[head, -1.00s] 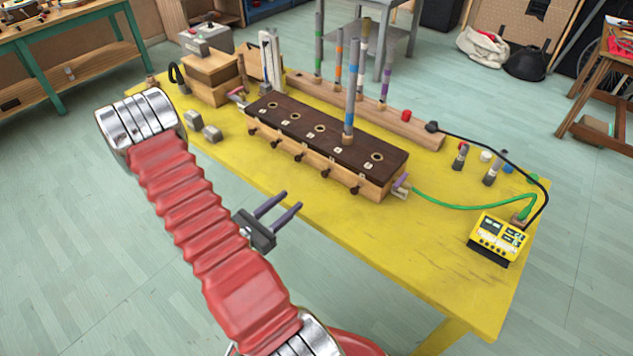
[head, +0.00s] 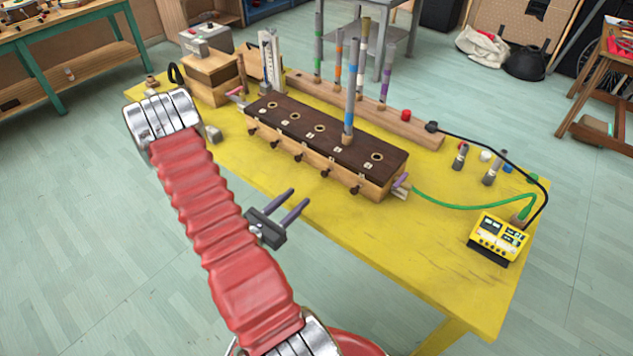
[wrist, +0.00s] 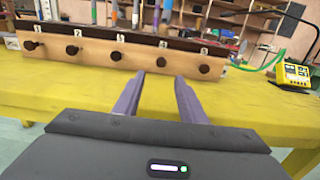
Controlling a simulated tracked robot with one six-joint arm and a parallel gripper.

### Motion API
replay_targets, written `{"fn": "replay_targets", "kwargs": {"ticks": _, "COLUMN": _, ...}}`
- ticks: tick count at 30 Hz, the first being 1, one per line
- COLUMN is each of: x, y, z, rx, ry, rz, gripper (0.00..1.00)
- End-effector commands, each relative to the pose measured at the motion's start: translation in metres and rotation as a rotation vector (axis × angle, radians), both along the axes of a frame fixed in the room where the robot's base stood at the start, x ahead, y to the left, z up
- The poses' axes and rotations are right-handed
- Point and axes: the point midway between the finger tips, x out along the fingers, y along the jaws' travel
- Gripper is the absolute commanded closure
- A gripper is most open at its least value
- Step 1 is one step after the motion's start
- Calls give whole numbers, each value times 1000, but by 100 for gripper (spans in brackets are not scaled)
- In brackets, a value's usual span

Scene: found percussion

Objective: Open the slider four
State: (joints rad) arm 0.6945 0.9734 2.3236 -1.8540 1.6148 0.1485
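The wooden box (head: 290,119) with a dark top stands on the yellow table, with a row of dark slider knobs along its front. The knob of slider four (head: 325,173) is second from the right; in the wrist view this knob (wrist: 160,63) sits under the label 4, just above and between my fingertips. A tall banded tube (head: 350,100) stands upright in the top near the fourth position. My gripper (head: 299,197) is open and empty, in front of the box and apart from the knobs; its purple fingers (wrist: 160,77) point at the box front.
Neighbouring knobs three (wrist: 115,55) and five (wrist: 204,68) lie on either side. A green cable runs right from the box to a yellow device (head: 498,236). Behind stands a wooden rack (head: 400,123) with several tubes. The yellow table front (head: 400,235) is clear.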

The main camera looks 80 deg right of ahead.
Motion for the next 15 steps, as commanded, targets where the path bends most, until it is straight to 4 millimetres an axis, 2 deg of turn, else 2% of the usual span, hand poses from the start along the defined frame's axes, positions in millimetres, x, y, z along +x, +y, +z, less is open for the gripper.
{"fn": "replay_targets", "kwargs": {"ticks": 15, "x": -23, "y": -50, "z": 0, "rx": -1, "ry": -2, "rz": -3, "gripper": 63}}
